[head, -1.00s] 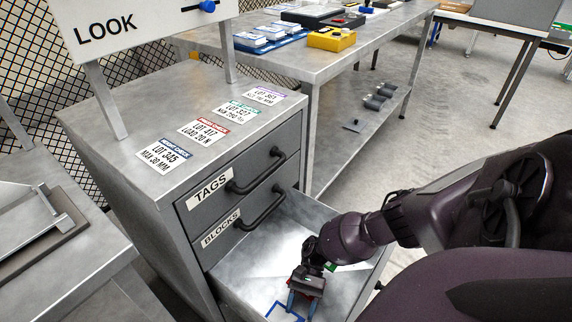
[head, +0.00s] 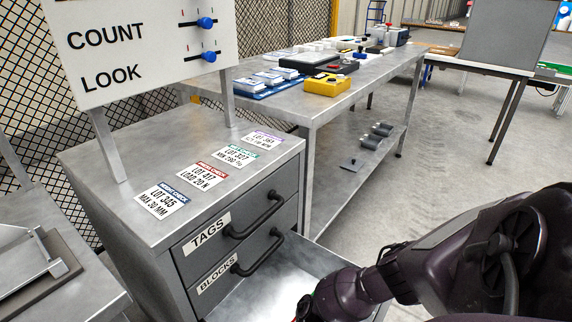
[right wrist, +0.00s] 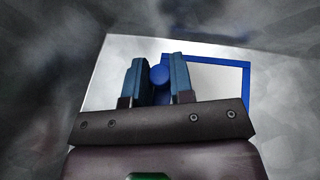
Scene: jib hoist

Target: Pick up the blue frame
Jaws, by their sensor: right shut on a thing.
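The blue frame (right wrist: 246,85) shows in the right wrist view as a thin blue rectangular outline with a round blue knob (right wrist: 159,75). My right gripper (right wrist: 158,82) has its two blue-grey fingers on either side of the knob, shut on it. I cannot tell whether the frame rests on the drawer floor or is just above it. In the head view my right arm reaches into the open drawer (head: 262,290); the fingers and the frame are cut off by the bottom edge. My left gripper is not in view.
The open drawer belongs to a grey metal cabinet (head: 125,215) with a shut TAGS drawer (head: 235,227) and several lot cards on top. A COUNT/LOOK sign (head: 140,45) stands above it. Behind is a metal table (head: 300,115) with a yellow box (head: 327,84).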

